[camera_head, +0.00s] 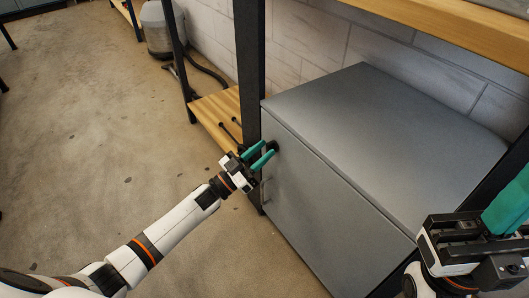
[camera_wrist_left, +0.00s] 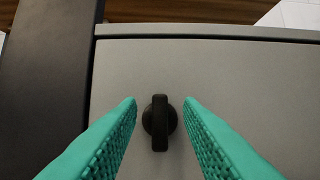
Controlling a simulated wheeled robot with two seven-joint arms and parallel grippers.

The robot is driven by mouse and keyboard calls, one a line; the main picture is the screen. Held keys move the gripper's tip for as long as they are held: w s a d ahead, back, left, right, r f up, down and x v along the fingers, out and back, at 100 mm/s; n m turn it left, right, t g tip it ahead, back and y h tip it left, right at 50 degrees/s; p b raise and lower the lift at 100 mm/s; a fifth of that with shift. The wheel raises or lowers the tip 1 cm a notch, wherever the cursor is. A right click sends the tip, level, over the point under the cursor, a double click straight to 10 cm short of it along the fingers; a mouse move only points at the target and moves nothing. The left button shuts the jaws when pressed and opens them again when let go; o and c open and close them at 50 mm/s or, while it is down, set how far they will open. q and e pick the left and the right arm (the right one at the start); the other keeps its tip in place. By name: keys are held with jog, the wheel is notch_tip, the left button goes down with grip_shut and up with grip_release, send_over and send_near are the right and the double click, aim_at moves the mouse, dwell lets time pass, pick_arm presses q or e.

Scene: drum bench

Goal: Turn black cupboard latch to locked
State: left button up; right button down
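The grey cupboard (camera_head: 370,120) stands under a wooden bench top, its front facing left. The black latch (camera_wrist_left: 159,122) is a round knob with a raised grip bar on the cupboard door (camera_wrist_left: 230,75); in the left wrist view the bar stands upright. In the head view the latch (camera_head: 273,146) shows just beyond the fingertips. My left gripper (camera_head: 265,155) is open, its teal fingers pointing at the door. In the left wrist view its fingertips (camera_wrist_left: 160,103) lie either side of the latch, with gaps on both sides. My right gripper (camera_head: 512,210) is at the lower right; its finger opening is unclear.
A dark post (camera_head: 250,65) stands close beside the latch, at the cupboard's left edge. A door handle (camera_head: 264,191) sits below the left gripper. The wooden bench top (camera_head: 450,25) overhangs the cupboard. A low wooden shelf (camera_head: 215,112) is behind; open floor (camera_head: 90,130) lies left.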

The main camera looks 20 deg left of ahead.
pick_arm(q)
jog(key=shift+w+d+r, duration=0.25)
jog(key=shift+w+d, duration=0.15)
jog(key=shift+w, duration=0.1)
jog(key=c, duration=0.7)
